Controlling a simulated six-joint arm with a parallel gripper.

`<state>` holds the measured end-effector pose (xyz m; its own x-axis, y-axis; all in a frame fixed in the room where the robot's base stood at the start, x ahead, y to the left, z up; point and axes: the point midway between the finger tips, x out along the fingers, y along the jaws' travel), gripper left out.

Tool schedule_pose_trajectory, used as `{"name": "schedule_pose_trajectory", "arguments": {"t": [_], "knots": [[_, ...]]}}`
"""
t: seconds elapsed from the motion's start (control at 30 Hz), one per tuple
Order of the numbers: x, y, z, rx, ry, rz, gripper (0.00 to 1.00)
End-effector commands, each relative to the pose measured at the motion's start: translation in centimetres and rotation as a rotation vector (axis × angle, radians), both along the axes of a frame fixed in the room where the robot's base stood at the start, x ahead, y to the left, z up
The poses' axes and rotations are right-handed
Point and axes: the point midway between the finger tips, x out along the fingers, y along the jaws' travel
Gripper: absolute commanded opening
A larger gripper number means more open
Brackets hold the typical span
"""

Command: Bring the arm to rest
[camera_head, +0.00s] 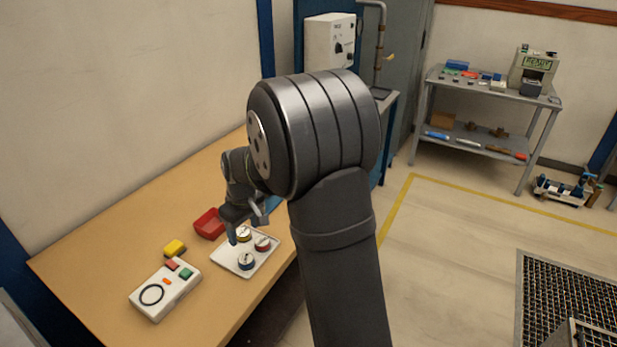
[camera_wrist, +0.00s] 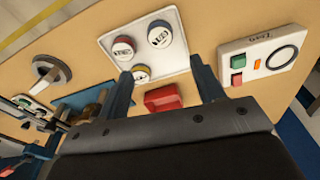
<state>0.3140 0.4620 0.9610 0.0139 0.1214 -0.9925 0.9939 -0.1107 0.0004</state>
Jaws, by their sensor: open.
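My gripper (camera_head: 246,226) hangs over the wooden table near the white tray in the head view, partly hidden by my arm. In the wrist view my gripper (camera_wrist: 165,92) shows two blue fingers spread wide apart, with nothing held between them. The white tray (camera_head: 231,262) lies beneath and beside it and holds round meters with blue, red and yellow rims. The tray (camera_wrist: 180,58) also shows in the wrist view, beyond the fingers, with the yellow-rimmed meter (camera_wrist: 141,73) close to the left finger. I cannot tell the exact height of the fingers above the tray.
A red bin (camera_head: 209,224), a yellow block (camera_head: 174,248) and a white test box (camera_head: 150,302) with red and green buttons stand on the table (camera_head: 100,250). A grey shelf (camera_head: 480,90) stands at the back right. The floor right of the table is open.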

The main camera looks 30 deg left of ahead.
Motion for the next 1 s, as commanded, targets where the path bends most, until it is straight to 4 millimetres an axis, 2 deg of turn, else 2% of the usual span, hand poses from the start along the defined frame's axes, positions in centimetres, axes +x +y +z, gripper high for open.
{"name": "schedule_pose_trajectory", "arguments": {"t": [0.17,0.67,0.7,0.8,1.0], "knots": [[-0.1,0.2,-2.6,-0.005,0.004,0.000,0.62],[0.1,1.3,-12.1,-0.004,0.002,-0.001,0.62],[0.2,1.5,-11.1,0.003,-0.002,0.000,0.62],[0.2,1.4,-9.7,0.002,-0.001,0.000,0.62],[0.1,1.4,-8.4,0.000,0.000,0.000,0.62]]}}
